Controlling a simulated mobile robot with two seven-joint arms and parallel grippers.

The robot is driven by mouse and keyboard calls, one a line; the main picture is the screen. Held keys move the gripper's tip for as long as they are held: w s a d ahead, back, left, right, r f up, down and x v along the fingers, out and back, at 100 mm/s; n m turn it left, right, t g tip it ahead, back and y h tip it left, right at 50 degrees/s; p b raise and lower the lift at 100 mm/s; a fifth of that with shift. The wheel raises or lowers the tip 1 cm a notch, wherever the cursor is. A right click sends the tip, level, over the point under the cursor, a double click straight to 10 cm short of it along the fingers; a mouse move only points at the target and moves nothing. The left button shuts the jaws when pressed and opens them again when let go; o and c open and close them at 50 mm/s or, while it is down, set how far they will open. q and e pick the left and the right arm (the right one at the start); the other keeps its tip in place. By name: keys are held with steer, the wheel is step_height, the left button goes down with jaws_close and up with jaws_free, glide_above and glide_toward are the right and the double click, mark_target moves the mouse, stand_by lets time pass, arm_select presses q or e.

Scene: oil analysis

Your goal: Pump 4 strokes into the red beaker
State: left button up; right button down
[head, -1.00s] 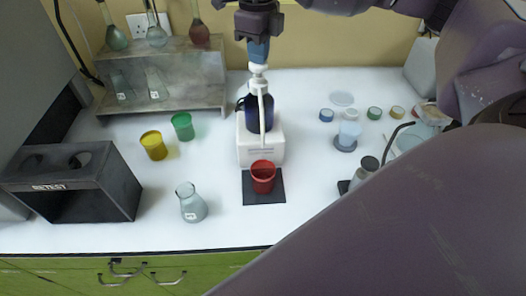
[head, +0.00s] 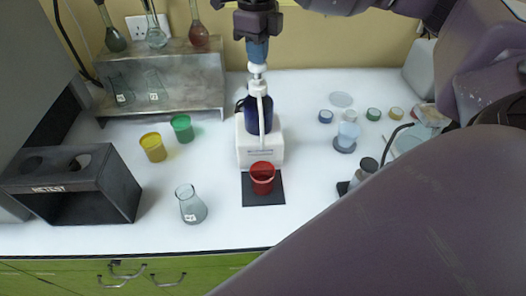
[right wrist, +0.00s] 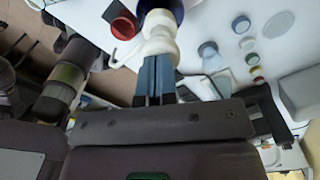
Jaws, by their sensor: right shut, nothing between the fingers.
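The red beaker (head: 262,178) stands upright on a black square mat (head: 264,198) in front of the pump. The dark blue pump bottle (head: 252,117) sits on a white stand (head: 260,150), and its white spout tube hangs down toward the beaker. My right gripper (head: 257,54) is shut and empty, with its blue fingertips right above the white pump head (head: 257,70). In the right wrist view the shut fingers (right wrist: 155,85) point at the white pump head (right wrist: 158,38), and the red beaker (right wrist: 123,28) shows beside it. Whether they touch is hard to tell. My left gripper is not in view.
Yellow (head: 153,147) and green (head: 182,128) beakers and a glass flask (head: 190,205) stand left of the pump. A metal rack (head: 170,80) with flasks is at the back left, a black box (head: 75,185) at the left. Several small lids and jars lie to the right.

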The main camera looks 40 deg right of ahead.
steer(key=shift+r+p, duration=0.7)
steer(key=shift+r, duration=0.8)
steer(key=shift+f, duration=0.25)
steer(key=shift+f+b, duration=0.85)
steer(key=shift+f, duration=0.55)
steer(key=shift+f+b, duration=0.65)
steer(key=shift+f, duration=0.1)
steer(key=shift+r, duration=0.15)
steer(key=shift+r+p, duration=1.2)
steer(key=shift+r, duration=1)
